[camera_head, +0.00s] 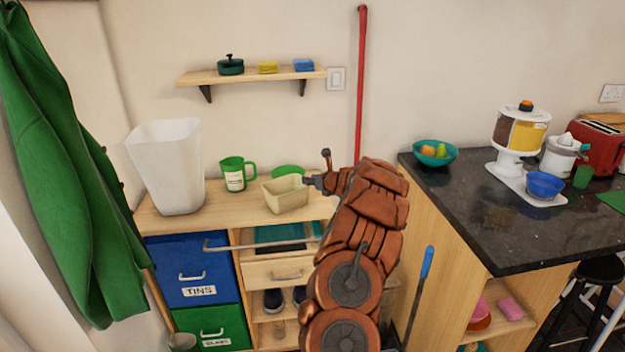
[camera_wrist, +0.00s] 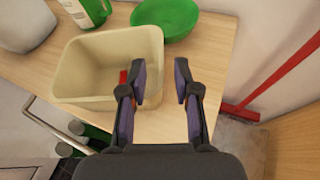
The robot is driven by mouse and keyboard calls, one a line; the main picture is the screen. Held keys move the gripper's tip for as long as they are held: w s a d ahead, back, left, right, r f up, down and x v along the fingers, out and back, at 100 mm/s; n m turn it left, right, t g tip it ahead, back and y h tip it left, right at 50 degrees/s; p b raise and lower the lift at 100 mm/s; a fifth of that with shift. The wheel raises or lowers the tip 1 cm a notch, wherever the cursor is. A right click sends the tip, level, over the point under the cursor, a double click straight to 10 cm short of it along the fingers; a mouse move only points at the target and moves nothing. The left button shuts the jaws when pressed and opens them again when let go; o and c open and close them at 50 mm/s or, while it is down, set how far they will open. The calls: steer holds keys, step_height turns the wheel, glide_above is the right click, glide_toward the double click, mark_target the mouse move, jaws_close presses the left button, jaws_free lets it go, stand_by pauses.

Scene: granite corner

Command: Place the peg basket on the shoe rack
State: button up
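The cream peg basket (camera_head: 285,194) stands on the wooden counter top; it also shows in the wrist view (camera_wrist: 85,75), with a small red item visible inside, partly hidden by a finger. My gripper (camera_head: 309,181) is at the basket's right side. In the wrist view my gripper (camera_wrist: 162,85) has its fingers apart, with the basket's right wall between or just below them; I cannot tell whether they touch it. Dark shoes (camera_head: 273,300) sit in an open shelf compartment under the counter, which may be the shoe rack; my arm hides part of it.
A red pole (camera_head: 360,85) stands against the wall. The dark worktop (camera_head: 480,215) is at right.

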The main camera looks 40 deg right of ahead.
steer(key=v, duration=0.6)
steer(key=shift+b, duration=0.45)
